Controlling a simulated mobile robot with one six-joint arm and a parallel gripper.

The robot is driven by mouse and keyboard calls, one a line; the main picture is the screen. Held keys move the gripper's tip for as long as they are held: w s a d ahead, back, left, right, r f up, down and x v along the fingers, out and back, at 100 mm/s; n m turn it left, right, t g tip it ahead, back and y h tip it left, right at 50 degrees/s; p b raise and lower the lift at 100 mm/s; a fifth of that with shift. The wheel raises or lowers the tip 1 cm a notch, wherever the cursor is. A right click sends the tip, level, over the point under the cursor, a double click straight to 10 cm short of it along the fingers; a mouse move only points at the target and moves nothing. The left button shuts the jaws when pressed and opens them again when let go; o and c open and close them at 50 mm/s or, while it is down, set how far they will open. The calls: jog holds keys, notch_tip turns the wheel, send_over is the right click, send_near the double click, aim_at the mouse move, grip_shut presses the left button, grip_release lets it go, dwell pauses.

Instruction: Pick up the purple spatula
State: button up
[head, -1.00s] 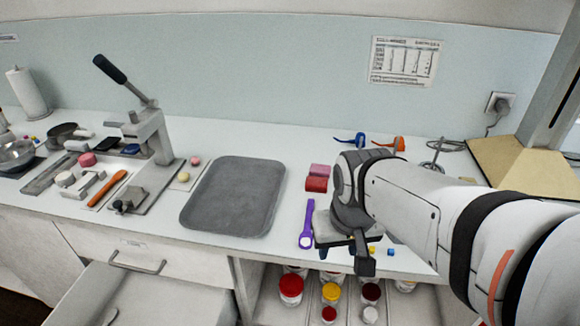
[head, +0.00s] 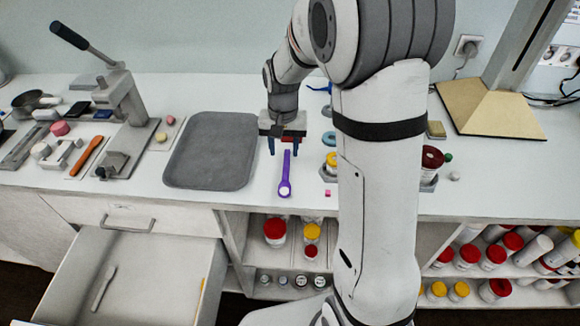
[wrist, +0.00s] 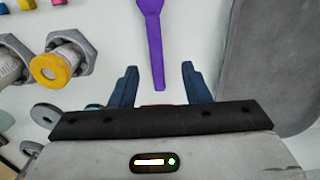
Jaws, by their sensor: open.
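The purple spatula (head: 285,178) lies flat on the white counter, just right of the grey tray, with its wide end toward the counter's front edge. My gripper (head: 283,150) is over its handle end, pointing down, with its blue fingers apart. In the wrist view, the spatula's handle (wrist: 155,45) runs from the top edge to between the two open fingertips (wrist: 158,70). The fingers stand apart from the handle on both sides, and nothing is held. Their exact height above the counter is hard to tell.
The grey tray (head: 210,183) lies left of the spatula. Yellow-lidded jars stand close by on the other side, one clear in the wrist view (wrist: 48,70). A lever press (head: 127,115) stands farther left. An open drawer (head: 135,282) sticks out below the counter.

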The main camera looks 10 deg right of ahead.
aim_at(287, 164)
jog(key=f, duration=0.3)
jog(key=f+p, duration=0.1)
jog(key=f, duration=0.1)
jog(key=shift+d+f, duration=0.25)
jog(key=shift+d, duration=0.1)
grip_shut()
